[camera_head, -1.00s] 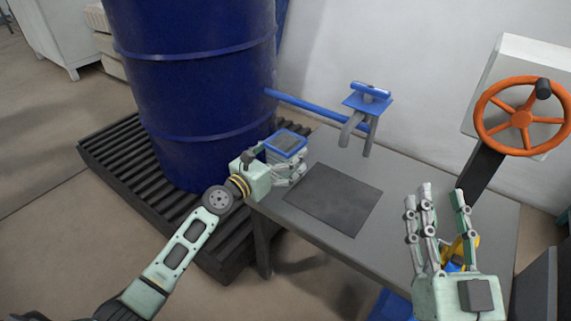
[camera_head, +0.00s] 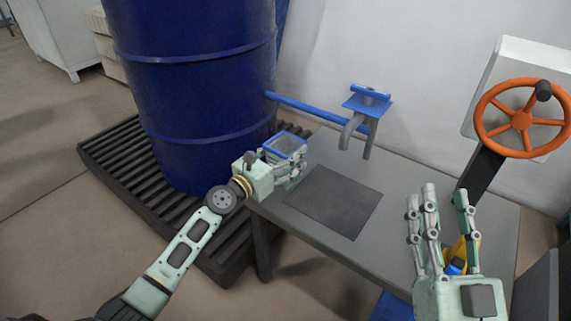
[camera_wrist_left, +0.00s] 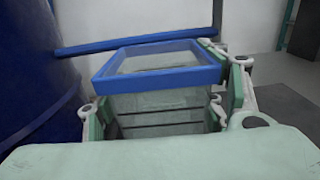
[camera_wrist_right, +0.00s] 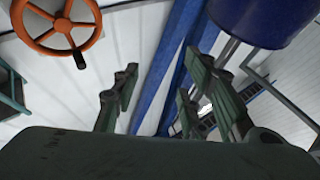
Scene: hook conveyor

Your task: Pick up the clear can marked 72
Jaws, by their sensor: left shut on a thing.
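A clear can (camera_head: 284,146) with a square blue rim is at the far left end of the grey table. In the left wrist view the can (camera_wrist_left: 160,112) stands between my fingers, its clear walls showing dark lines behind; no number is readable. My left gripper (camera_head: 290,168) is shut on the can, with fingers on both sides of its body below the rim. My right gripper (camera_head: 440,205) is open and empty above the right part of the table. In the right wrist view its fingers (camera_wrist_right: 165,105) are spread apart.
A dark square mat (camera_head: 333,200) lies on the table (camera_head: 400,180). A blue pipe with a grey spout (camera_head: 350,130) reaches from the big blue barrel (camera_head: 195,80) over the table's back. An orange handwheel (camera_head: 521,118) stands at the right. A yellow and blue object (camera_head: 458,257) is partly hidden behind my right gripper.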

